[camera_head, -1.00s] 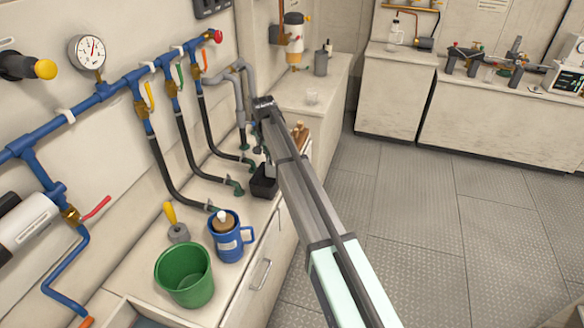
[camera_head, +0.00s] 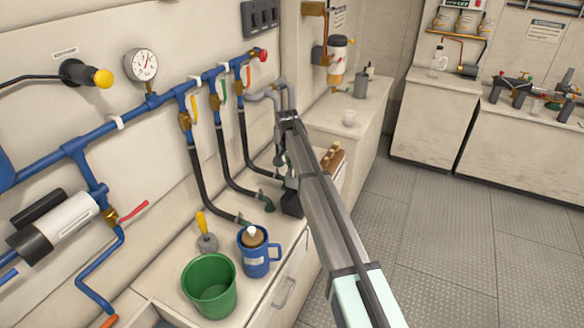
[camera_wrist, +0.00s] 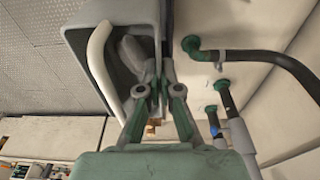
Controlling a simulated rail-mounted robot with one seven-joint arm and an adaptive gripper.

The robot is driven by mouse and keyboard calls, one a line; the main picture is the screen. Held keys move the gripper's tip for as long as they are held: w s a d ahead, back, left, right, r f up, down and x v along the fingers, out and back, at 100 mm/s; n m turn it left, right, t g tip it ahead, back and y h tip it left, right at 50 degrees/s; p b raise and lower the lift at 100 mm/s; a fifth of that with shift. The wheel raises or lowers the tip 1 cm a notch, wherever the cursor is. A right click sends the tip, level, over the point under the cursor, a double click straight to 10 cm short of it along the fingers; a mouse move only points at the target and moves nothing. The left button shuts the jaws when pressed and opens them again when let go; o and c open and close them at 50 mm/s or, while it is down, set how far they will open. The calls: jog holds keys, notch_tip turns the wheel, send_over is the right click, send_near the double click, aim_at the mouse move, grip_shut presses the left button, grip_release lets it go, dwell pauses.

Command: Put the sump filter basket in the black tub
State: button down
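The black tub (camera_head: 292,205) stands on the left counter near its front edge, beside the hose ends. My gripper (camera_head: 281,158) is above the tub in the head view, small and partly hidden by my arm. In the wrist view, a dark grey open box that looks like the tub (camera_wrist: 78,38) fills the upper left. My fingertips (camera_wrist: 160,78) are close together at its right wall; what lies between them is unclear. A pale grey lumpy shape (camera_wrist: 135,52) shows inside the box beside the fingers. I cannot tell whether it is the sump filter basket, which I cannot identify elsewhere.
Dark hoses (camera_head: 237,178) run down to the counter behind the tub. A blue mug (camera_head: 257,257), a green bucket (camera_head: 209,287) and a yellow-handled scraper (camera_head: 206,234) stand nearer. A brown object (camera_head: 332,160) lies beyond my arm. The floor at right is clear.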

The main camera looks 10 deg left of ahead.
jog(key=shift+f+b, duration=2.4)
jog(key=shift+f, duration=4.1)
jog(key=shift+f, duration=0.6)
jog(key=c, duration=1.2)
grip_release()
jog(key=shift+c, duration=0.2)
jog(key=shift+r, duration=0.15)
jog(key=r, duration=0.4)
jog(key=s+r, duration=0.1)
jog(key=r, duration=0.6)
jog(key=shift+s+a+r, duration=0.2)
jog(key=shift+a+r, duration=0.05)
jog(key=shift+r, duration=0.15)
